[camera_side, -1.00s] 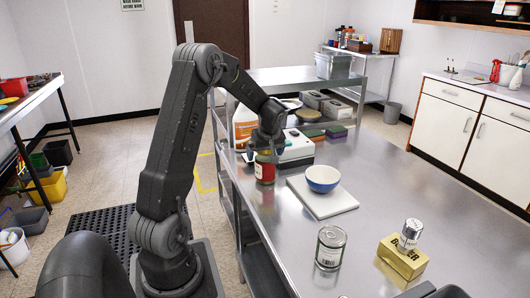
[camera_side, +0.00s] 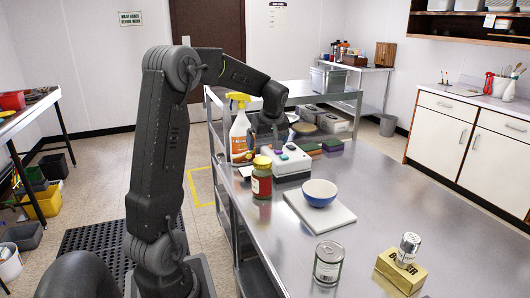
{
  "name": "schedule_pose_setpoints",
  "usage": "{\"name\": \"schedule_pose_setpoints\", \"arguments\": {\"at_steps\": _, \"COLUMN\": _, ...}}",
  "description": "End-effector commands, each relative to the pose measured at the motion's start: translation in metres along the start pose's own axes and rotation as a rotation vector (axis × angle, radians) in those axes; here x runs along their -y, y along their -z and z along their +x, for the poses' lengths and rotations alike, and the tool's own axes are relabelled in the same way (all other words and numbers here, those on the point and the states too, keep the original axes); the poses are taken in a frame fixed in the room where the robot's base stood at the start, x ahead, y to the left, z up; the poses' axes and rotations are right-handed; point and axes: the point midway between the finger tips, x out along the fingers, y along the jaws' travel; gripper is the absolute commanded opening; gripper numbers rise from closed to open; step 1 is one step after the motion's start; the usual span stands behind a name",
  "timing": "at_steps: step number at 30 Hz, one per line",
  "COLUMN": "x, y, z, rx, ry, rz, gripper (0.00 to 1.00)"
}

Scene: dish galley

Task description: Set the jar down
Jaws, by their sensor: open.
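The jar (camera_side: 262,184) has a yellow lid and a red body with a pale label. It stands upright on the steel table, near its left edge, in front of the white device with buttons. My gripper (camera_side: 268,138) is above and behind the jar, apart from it and holding nothing that I can see. It is open, though its fingertips are partly hard to make out against the things behind.
A spray bottle (camera_side: 239,130) stands behind the jar, and the white device (camera_side: 291,163) is right beside it. A blue bowl (camera_side: 320,198) sits on a white board (camera_side: 338,217). A can (camera_side: 328,263) and a butter block (camera_side: 402,271) with a small can (camera_side: 409,246) are nearer. The table's right side is clear.

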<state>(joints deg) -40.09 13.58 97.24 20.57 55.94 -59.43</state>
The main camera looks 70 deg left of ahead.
Motion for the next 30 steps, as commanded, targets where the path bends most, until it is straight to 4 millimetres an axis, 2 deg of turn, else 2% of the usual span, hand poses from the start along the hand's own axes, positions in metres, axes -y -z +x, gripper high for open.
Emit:
{"name": "schedule_pose_setpoints", "arguments": {"at_steps": 2, "x": -0.001, "y": -0.006, "z": -0.010, "rx": 0.001, "ry": -0.012, "rz": 0.024, "gripper": 1.00}}
{"name": "schedule_pose_setpoints", "arguments": {"at_steps": 5, "x": -0.003, "y": -0.032, "z": -0.034, "rx": 0.005, "ry": -0.058, "rz": 0.124, "gripper": 1.00}}
{"name": "schedule_pose_setpoints", "arguments": {"at_steps": 8, "x": 0.000, "y": -0.078, "z": -0.071, "rx": 0.009, "ry": -0.144, "rz": 0.312, "gripper": 1.00}}
{"name": "schedule_pose_setpoints", "arguments": {"at_steps": 11, "x": 0.016, "y": -0.136, "z": -0.108, "rx": 0.009, "ry": -0.250, "rz": 0.552, "gripper": 1.00}}
{"name": "schedule_pose_setpoints", "arguments": {"at_steps": 12, "x": 0.025, "y": -0.158, "z": -0.120, "rx": 0.007, "ry": -0.295, "rz": 0.650, "gripper": 1.00}}
{"name": "schedule_pose_setpoints", "arguments": {"at_steps": 15, "x": 0.054, "y": -0.209, "z": -0.143, "rx": -0.007, "ry": -0.407, "rz": 0.887, "gripper": 1.00}}
{"name": "schedule_pose_setpoints", "arguments": {"at_steps": 18, "x": 0.085, "y": -0.250, "z": -0.156, "rx": -0.027, "ry": -0.508, "rz": 1.096, "gripper": 1.00}}
{"name": "schedule_pose_setpoints", "arguments": {"at_steps": 21, "x": 0.110, "y": -0.278, "z": -0.160, "rx": -0.050, "ry": -0.590, "rz": 1.257, "gripper": 1.00}}
{"name": "schedule_pose_setpoints", "arguments": {"at_steps": 24, "x": 0.127, "y": -0.295, "z": -0.160, "rx": -0.067, "ry": -0.642, "rz": 1.361, "gripper": 1.00}}
{"name": "schedule_pose_setpoints", "arguments": {"at_steps": 30, "x": 0.137, "y": -0.305, "z": -0.158, "rx": -0.077, "ry": -0.673, "rz": 1.425, "gripper": 1.00}}
